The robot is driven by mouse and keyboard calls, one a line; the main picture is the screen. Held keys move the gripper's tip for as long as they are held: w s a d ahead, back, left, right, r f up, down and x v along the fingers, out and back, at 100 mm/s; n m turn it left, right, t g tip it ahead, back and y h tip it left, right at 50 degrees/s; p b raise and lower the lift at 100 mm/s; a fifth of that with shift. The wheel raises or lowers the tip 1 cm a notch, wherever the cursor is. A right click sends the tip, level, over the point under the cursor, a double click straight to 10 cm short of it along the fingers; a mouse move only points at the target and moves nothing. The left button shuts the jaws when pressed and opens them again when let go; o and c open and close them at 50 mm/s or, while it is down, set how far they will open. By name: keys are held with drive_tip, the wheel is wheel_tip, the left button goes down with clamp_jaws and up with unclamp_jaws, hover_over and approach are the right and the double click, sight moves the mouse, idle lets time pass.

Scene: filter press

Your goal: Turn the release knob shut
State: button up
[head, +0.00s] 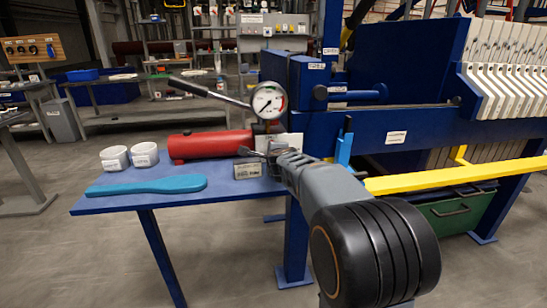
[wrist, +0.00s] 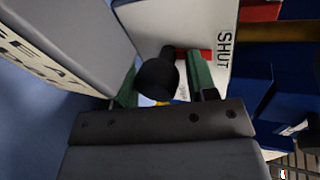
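The black release knob (wrist: 157,76) shows in the wrist view, at the middle, in front of a white plate lettered SHUT (wrist: 200,25). My gripper (wrist: 163,84) has its green fingertips on either side of the knob. A narrow gap shows between the knob and the right finger; the left finger is partly covered by the knob, so contact there is unclear. In the head view my gripper (head: 270,153) is at the pump's right end, and my wrist hides most of the knob. The red pump cylinder (head: 210,145) lies on the blue shelf, with a gauge (head: 268,100) above it.
A small labelled block (head: 247,169) stands close to my gripper; it also looms at left in the wrist view (wrist: 50,40). A teal paddle (head: 150,187) and two white cups (head: 130,157) lie on the shelf (head: 215,203). A yellow rail (head: 450,178) runs at right.

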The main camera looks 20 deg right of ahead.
drive_tip(key=p+v, duration=0.5)
drive_tip(key=v, duration=0.7)
drive_tip(key=shift+s+r, duration=0.25)
drive_tip(key=shift+s, duration=0.05)
drive_tip(key=shift+s+a, duration=0.2)
drive_tip(key=shift+s, duration=0.4)
drive_tip(key=shift+r, duration=0.1)
drive_tip(key=s+a+r+n+g+y+p, duration=0.3)
drive_tip(key=s+a+r+n+y+p, duration=0.3)
drive_tip(key=a+n+p, duration=0.5)
drive_tip(key=s+d+r+n+g+h+p, duration=0.1)
drive_tip(key=s+r+n+g+h+p, duration=0.1)
drive_tip(key=s+n+g+p, duration=0.4)
drive_tip(key=s+n+p, duration=0.4)
drive_tip(key=s+n, duration=0.1)
drive_tip(key=shift+d+r+n+g+p, duration=0.25)
drive_tip(key=shift+r+n+g+p, duration=0.05)
drive_tip(key=shift+r+g, duration=0.1)
